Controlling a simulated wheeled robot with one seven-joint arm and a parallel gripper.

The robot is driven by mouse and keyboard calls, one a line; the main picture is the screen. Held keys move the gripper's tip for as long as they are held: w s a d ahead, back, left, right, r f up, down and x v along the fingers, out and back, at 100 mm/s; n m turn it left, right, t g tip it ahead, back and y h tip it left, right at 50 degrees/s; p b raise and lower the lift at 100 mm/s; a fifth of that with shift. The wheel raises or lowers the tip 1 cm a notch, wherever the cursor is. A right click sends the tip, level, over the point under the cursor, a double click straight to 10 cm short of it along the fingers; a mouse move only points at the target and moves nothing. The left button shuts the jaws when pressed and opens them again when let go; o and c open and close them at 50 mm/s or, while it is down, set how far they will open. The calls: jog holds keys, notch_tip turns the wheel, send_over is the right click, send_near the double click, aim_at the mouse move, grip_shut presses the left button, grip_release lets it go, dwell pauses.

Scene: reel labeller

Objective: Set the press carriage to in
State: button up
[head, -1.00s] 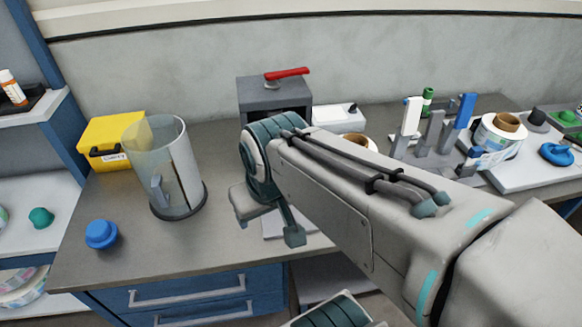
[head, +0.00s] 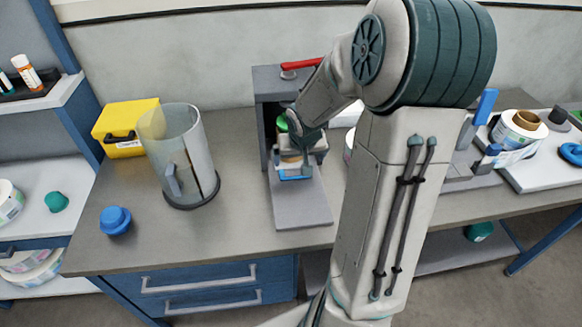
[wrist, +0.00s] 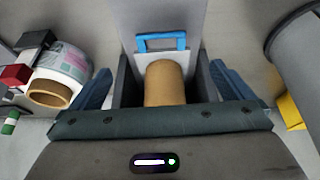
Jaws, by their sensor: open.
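The press (head: 268,100) is a dark grey housing with a red lever (head: 302,63) on top, standing at the back of the bench. Its carriage, a pale block with a blue handle (head: 296,178), sits over the grey base plate (head: 303,208) at the housing's front. The blue handle (wrist: 160,42) and a tan core (wrist: 165,85) also show in the wrist view. My gripper (head: 300,150) points down over the carriage, hiding part of it. In the wrist view my gripper (wrist: 163,78) is open, its fingers on either side of the core. I cannot tell whether they touch anything.
A clear cylinder (head: 195,160), a yellow box (head: 125,125) and a blue knob-like item (head: 115,220) stand left of the press. Label reels (head: 520,128) and a grey fixture stand to the right.

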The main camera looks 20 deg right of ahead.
aim_at(296, 177)
jog(key=b+x, duration=0.3)
jog(key=x, duration=1.1)
jog(key=shift+w+f+b, duration=0.1)
jog(key=shift+w+b, duration=0.1)
jog(key=shift+b, duration=0.2)
